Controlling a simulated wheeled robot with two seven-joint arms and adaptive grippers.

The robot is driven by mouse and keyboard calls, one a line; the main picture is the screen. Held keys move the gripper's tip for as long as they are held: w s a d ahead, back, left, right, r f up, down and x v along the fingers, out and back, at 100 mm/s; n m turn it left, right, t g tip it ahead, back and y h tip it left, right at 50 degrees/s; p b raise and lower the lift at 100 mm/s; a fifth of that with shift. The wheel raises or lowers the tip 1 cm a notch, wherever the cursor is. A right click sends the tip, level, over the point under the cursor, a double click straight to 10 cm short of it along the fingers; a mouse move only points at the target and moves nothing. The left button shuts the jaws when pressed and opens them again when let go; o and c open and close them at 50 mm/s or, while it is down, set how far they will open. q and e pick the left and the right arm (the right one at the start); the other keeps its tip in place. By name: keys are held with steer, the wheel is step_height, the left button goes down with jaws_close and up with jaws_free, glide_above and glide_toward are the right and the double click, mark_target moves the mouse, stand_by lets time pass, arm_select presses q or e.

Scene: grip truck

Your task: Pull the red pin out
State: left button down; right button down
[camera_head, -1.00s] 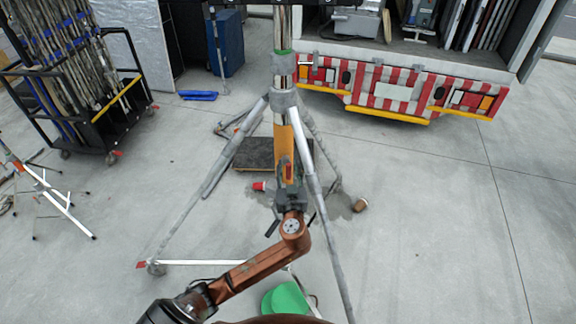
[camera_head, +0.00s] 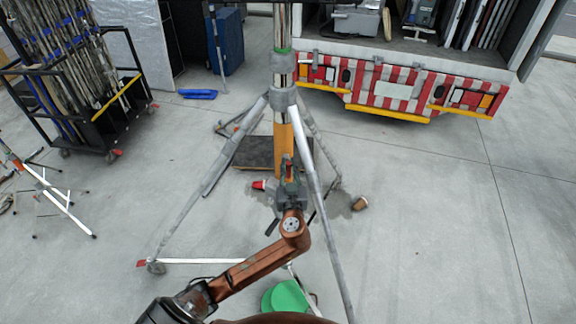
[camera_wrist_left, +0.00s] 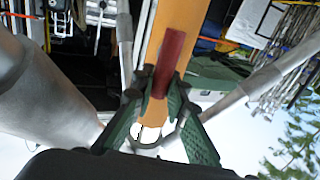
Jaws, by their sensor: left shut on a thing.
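The red pin (camera_head: 289,172) is a short dark red rod in front of the stand's orange tube (camera_head: 282,140). My left gripper (camera_head: 290,182) is shut on it, low between the stand's legs. In the left wrist view, the red pin (camera_wrist_left: 172,55) sticks out from between the green-padded fingers (camera_wrist_left: 158,97), with the orange tube (camera_wrist_left: 180,14) behind it. I cannot tell whether the pin's far end is still in the tube. My right gripper is out of view.
The tripod's grey legs (camera_head: 235,148) and (camera_head: 318,180) spread on both sides of my left arm. A truck with a red-and-white rear (camera_head: 392,90) stands behind. A pole cart (camera_head: 75,95) is at the left. A green round object (camera_head: 285,297) lies below. The floor at right is clear.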

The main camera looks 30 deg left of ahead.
arm_select(q)
steer(key=b+v, duration=0.1)
steer(key=v, duration=0.3)
steer(key=shift+s+d+f, duration=0.1)
steer(key=shift+d+f, duration=0.05)
steer(key=shift+d, duration=0.25)
steer(key=shift+s+d, duration=0.15)
steer(key=c, duration=1.9)
jaws_free()
steer(key=shift+s, duration=0.1)
steer(key=shift+c, duration=0.2)
steer(key=shift+o, duration=0.2)
